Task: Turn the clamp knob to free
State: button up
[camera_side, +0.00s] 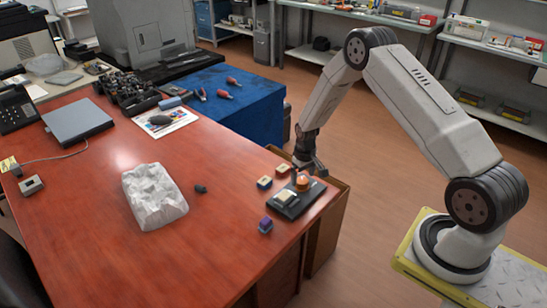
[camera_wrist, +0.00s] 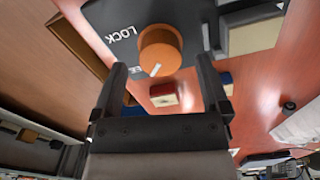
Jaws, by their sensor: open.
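The orange clamp knob (camera_side: 302,183) stands on a dark plate (camera_side: 290,212) near the table's right edge. In the wrist view the round knob (camera_wrist: 160,48) has a white pointer mark aimed toward the bottom of the picture, slightly left. The word LOCK is printed on the plate to the knob's upper left; another label, lower left of the knob, is mostly hidden. My gripper (camera_side: 305,163) is just above the knob, pointing down. In the wrist view its open fingers (camera_wrist: 161,66) are on either side of the knob, with gaps showing.
A pale block (camera_side: 286,195) sits on the plate beside the knob. Small blocks stand close by: a blue one (camera_side: 264,182), a red one (camera_side: 283,169) and a purple one (camera_side: 265,225). A crumpled white mass (camera_side: 154,196) lies left. The front table is mostly clear.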

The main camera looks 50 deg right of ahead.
aim_at(302, 181)
jog(key=shift+r, duration=2.65)
jog(key=shift+a+r, duration=0.2)
jog(key=shift+r, duration=0.1)
jog(key=s+a+r+n+t, duration=0.2)
jog(key=s+a+r, duration=1.3)
jog(key=s+a, duration=0.1)
jog(key=shift+s+a+r+t, duration=0.15)
jog(key=shift+a+r+t, duration=0.15)
jog(key=shift+a+r, duration=0.1)
